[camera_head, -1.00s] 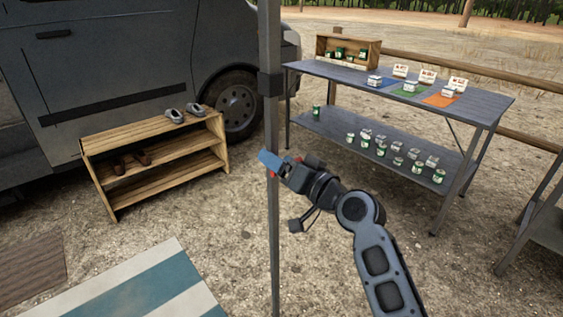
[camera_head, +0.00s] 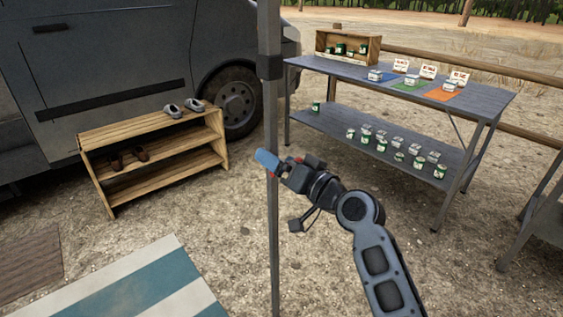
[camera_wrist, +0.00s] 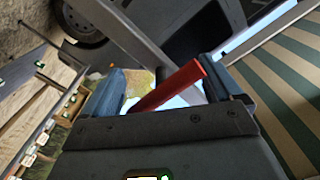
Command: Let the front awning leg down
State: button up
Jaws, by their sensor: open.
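The front awning leg (camera_head: 273,230) is an upright grey pole in the middle of the head view, with a dark collar (camera_head: 270,67) on its upper part. My gripper (camera_head: 270,163) is at the pole, below the collar, its blue fingers overlapping the pole in the picture. In the wrist view, a red lever (camera_wrist: 168,88) lies slantwise between the two spread blue fingers of my gripper (camera_wrist: 168,85). The grey pole (camera_wrist: 135,38) runs behind it. The fingers are open; whether one touches the lever I cannot tell. The leg's foot is out of view.
A wooden shoe rack (camera_head: 150,138) stands left by the grey van (camera_head: 110,60). A metal table (camera_head: 400,80) with cans and boxes stands at the right. A striped mat (camera_head: 130,285) lies at the lower left. Gravel around the pole is clear.

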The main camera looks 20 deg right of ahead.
jog(key=v, duration=0.7)
jog(key=shift+s, duration=0.35)
jog(key=shift+d, duration=0.1)
jog(key=s+f+g+h+p, duration=0.1)
jog(key=s+f+h+p, duration=0.2)
jog(key=s, duration=0.8)
jog(key=s+f+g+h+p, duration=0.1)
jog(key=s+f+h+p, duration=0.2)
jog(key=s, duration=0.8)
jog(key=s+r+n+p, duration=0.1)
jog(key=s+r, duration=0.3)
jog(key=s, duration=0.3)
jog(key=s+a+r+n+p, duration=0.1)
jog(key=s+r+p, duration=0.1)
jog(key=s, duration=0.5)
jog(key=s+a+r+n+p, duration=0.1)
jog(key=s+r+p, duration=0.1)
jog(key=s+r, duration=0.3)
jog(key=v, duration=0.3)
